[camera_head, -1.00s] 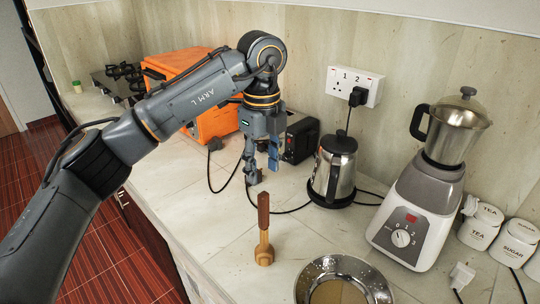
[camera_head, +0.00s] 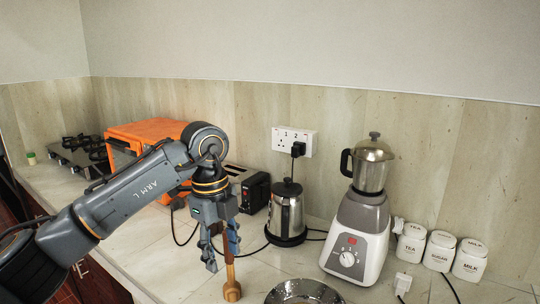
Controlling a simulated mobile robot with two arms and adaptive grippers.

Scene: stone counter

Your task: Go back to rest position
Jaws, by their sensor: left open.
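My left gripper (camera_head: 221,260) is open, pointing down over the counter at the lower centre-left of the head view. My left arm (camera_head: 140,192) comes in from the left, bent at the elbow. My right gripper is not in view.
A steel plate (camera_head: 303,288) is cut off at the bottom edge. A kettle (camera_head: 287,212), a grinder (camera_head: 358,232) and white canisters (camera_head: 440,250) stand to the right. An orange oven (camera_head: 146,131), a black toaster (camera_head: 254,191) and a stove (camera_head: 80,152) are behind and left.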

